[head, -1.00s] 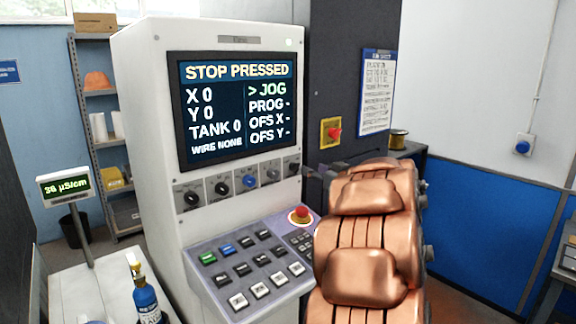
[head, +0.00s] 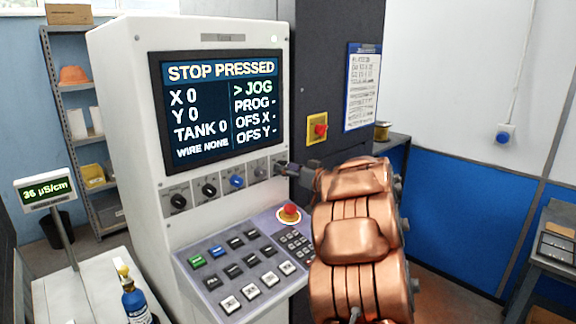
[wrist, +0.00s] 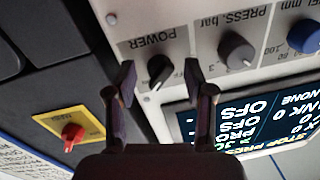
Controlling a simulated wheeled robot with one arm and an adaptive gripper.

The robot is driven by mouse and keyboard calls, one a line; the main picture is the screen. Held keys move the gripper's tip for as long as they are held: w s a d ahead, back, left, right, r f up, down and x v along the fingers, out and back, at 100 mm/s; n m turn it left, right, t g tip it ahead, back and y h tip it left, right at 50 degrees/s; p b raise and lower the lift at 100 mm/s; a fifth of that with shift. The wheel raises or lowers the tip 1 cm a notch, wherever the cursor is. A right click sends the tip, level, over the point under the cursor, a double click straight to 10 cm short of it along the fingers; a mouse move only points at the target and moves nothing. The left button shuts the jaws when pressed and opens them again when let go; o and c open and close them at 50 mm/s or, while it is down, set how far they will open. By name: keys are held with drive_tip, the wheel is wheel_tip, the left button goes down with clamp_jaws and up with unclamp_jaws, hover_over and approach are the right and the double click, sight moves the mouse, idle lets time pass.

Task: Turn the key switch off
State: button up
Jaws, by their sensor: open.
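The black switch under the word POWER (wrist: 160,72) is on the white control panel, its pale pointer mark slanting. I take it for the key switch, though no separate key is clear. In the wrist view my gripper (wrist: 160,82) is open, with one fingertip on each side of this switch. I cannot tell whether either finger touches it. In the head view my gripper (head: 292,169) is at the right end of the knob row and hides the switch there.
The PRESS. knob (wrist: 236,52) and a blue knob (head: 237,182) sit beside it. A red stop button (head: 289,213) is below, above several keys. A red rotary switch (head: 320,130) on a yellow plate is to the right. The screen (head: 220,110) reads STOP PRESSED.

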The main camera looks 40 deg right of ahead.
drive_tip(key=shift+w, duration=0.3)
